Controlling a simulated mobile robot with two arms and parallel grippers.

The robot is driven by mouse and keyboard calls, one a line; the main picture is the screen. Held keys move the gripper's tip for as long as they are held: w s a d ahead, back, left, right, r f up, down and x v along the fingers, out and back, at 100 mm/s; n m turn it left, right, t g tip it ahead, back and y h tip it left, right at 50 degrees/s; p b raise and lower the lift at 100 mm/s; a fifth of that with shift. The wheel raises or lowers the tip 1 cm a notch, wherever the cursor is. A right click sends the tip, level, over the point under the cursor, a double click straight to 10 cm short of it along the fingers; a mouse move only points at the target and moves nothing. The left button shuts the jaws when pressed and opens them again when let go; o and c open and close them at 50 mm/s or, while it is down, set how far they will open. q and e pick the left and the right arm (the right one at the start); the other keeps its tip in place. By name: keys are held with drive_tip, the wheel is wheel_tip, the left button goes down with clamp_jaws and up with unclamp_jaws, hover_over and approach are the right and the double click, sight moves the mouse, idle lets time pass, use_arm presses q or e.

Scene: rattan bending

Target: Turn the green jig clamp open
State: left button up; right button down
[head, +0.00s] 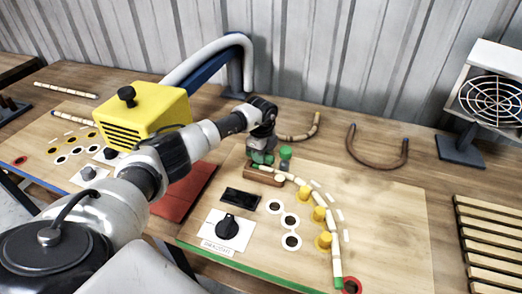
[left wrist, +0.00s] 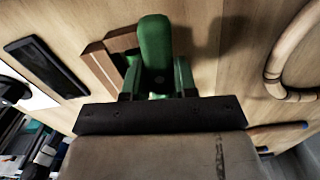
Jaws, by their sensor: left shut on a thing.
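The green jig clamp (head: 285,153) stands at the back end of the curved jig on the wooden board. In the left wrist view its rounded green lever (left wrist: 155,40) points away from my gripper, beside a brown wooden block (left wrist: 112,55). My left gripper (head: 262,156) is down at the clamp from above, shut on it; in the left wrist view the gripper (left wrist: 157,84) has the lever between its fingers. The gripper hides part of the clamp in the head view. My right gripper is not in view.
Yellow pegs (head: 319,213) and a segmented cane run along the curve to a red button (head: 351,285). A black knob (head: 228,226) sits at the front. A yellow box (head: 146,108) stands left, a bent cane (head: 378,163) lies behind, and a fan (head: 489,98) stands right.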

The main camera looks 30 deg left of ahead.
use_arm(q)
drive_tip(key=shift+n+p, duration=0.3)
drive_tip(key=shift+n, duration=0.7)
drive_tip(key=o, duration=0.9)
wheel_tip(320, 180, up, 11)
drive_tip(key=shift+f+b, duration=0.1)
drive_tip(key=shift+b, duration=0.6)
drive_tip(key=shift+f, duration=0.1)
